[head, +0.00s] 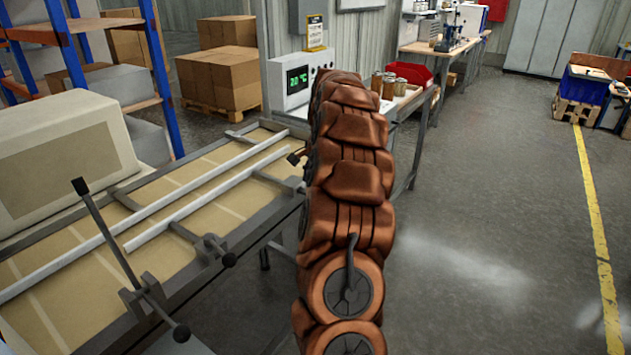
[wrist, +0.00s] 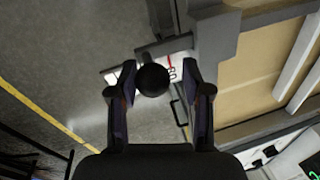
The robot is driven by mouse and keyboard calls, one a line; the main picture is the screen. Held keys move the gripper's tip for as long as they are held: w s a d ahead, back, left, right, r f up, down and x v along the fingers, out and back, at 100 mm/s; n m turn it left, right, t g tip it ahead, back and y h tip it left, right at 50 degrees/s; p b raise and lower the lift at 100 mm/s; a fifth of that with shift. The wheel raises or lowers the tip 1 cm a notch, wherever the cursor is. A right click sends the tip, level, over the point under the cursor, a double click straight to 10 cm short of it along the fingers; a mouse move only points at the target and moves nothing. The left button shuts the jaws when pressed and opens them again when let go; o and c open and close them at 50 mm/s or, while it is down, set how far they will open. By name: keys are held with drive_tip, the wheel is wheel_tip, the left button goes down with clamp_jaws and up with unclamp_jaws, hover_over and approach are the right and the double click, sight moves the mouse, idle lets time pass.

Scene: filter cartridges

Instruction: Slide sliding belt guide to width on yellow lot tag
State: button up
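The belt guide is a pale rail (head: 205,200) lying lengthwise over the tan belt, with a longer rail (head: 150,208) roughly parallel beyond it. Brackets with dark knobs (head: 229,260) sit along the near frame. The yellow lot tag (head: 316,32) stands on top of the display box; its writing is too small to read. In the wrist view my gripper (wrist: 151,72) is open, its fingers on either side of a black ball knob (wrist: 153,81), with gaps visible. A white scale (wrist: 172,68) with a red mark and partly hidden digits lies behind the knob.
A display box (head: 296,80) with green digits stands at the belt's far end. A lever with black ends (head: 105,230) rises from the near frame. A large beige housing (head: 60,160) covers the left side. Open floor (head: 480,220) lies to the right.

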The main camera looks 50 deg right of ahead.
drive_tip(key=shift+o, duration=0.9)
drive_tip(key=shift+s, duration=0.1)
wheel_tip(320, 180, up, 12)
drive_tip(key=s, duration=0.2)
drive_tip(key=shift+f, duration=0.15)
drive_tip(key=shift+s+a, duration=0.1)
